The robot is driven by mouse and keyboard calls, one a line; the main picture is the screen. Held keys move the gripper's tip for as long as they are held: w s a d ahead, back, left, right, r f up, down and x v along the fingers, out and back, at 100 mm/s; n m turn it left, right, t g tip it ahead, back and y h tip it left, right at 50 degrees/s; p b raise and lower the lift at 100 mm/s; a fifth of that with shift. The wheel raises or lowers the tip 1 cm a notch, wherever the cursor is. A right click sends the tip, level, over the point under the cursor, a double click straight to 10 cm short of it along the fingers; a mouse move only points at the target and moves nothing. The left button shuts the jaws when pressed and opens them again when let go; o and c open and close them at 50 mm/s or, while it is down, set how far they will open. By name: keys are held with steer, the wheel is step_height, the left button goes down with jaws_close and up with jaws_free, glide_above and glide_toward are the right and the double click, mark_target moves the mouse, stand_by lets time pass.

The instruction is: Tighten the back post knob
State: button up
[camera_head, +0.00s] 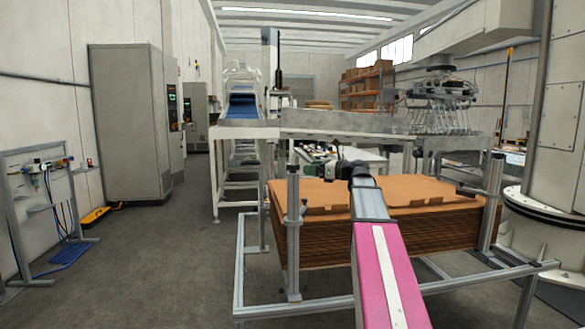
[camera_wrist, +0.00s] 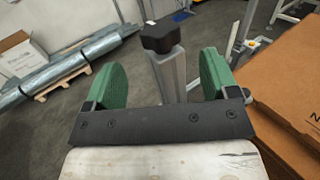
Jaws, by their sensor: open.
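In the wrist view, a black knob (camera_wrist: 163,35) tops an upright grey metal post (camera_wrist: 172,75). My gripper (camera_wrist: 160,68) is open, with a round green pad on each side of the post's line. The knob shows between the pads, towards the top of the picture, apart from both. The post's lower part is hidden behind my gripper's dark crossbar. In the head view, my pink arm reaches over the cardboard stack (camera_head: 435,197) to its far edge. My arm's end hides most of the gripper there, and I cannot make out the back post knob clearly.
The stack stands in a metal frame (camera_head: 238,285) with upright posts at the left (camera_head: 293,235) and right (camera_head: 490,205). In the wrist view, brown cardboard (camera_wrist: 290,85) lies close on the right. Long metal profiles (camera_wrist: 70,65) lie on a pallet at the left.

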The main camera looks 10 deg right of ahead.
mark_target(295, 164)
steer(key=x, duration=0.7)
steer(key=shift+w+a, duration=0.2)
steer(key=c, duration=0.9)
